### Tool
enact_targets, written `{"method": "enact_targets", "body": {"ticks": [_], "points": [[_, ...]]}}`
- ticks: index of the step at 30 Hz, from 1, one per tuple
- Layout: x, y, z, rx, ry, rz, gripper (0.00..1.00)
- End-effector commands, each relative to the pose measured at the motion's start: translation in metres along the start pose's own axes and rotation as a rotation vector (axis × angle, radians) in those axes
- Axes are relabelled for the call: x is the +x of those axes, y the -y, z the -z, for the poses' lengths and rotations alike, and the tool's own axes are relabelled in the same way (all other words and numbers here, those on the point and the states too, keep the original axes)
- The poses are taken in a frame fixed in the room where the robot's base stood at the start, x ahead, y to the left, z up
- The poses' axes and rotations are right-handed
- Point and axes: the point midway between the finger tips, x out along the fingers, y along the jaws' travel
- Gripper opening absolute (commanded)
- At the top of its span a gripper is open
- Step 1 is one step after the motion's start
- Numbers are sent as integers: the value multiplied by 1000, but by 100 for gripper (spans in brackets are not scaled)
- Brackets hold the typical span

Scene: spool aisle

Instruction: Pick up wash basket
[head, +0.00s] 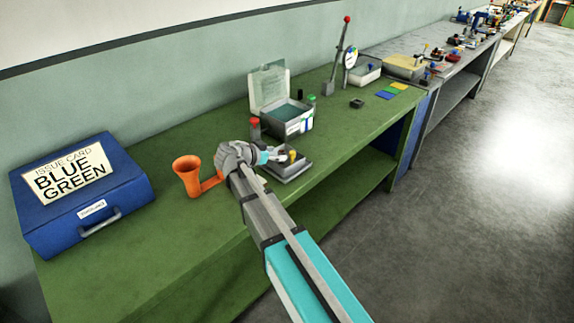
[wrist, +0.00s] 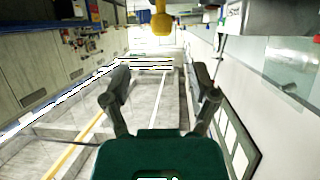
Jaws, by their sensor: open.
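My gripper (head: 278,155) is at the front part of the green bench, beside a low dark grey tray-like holder (head: 287,172). A small yellow knob (head: 293,155) stands up from that holder, just past my fingertips. In the wrist view my gripper (wrist: 162,82) has its two fingers spread with nothing between them. The yellow knob (wrist: 162,22) shows at the top, in line with the gap and apart from the fingers. The knob may be the wash basket's handle; I cannot tell. The basket's body is not clearly visible, and my gripper partly covers the holder.
An orange funnel-like cup (head: 187,178) stands left of my gripper. A blue case (head: 80,200) is farther left. An open-lidded grey box (head: 297,122) and a red-topped post (head: 255,128) stand behind. The green bench (head: 350,140) is clear to the right of the holder.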

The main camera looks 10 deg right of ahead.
Motion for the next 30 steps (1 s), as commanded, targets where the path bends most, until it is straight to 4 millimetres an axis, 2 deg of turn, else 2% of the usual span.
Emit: {"method": "enact_targets", "body": {"ticks": [1, 6, 22, 30], "points": [[9, 0, -2, 1, 0, -2, 76], [22, 0, -1, 0, 0, 0, 76], [29, 1, -1, 0, 0, 0, 76], [56, 5, -7, 0, 0, -1, 76]]}}
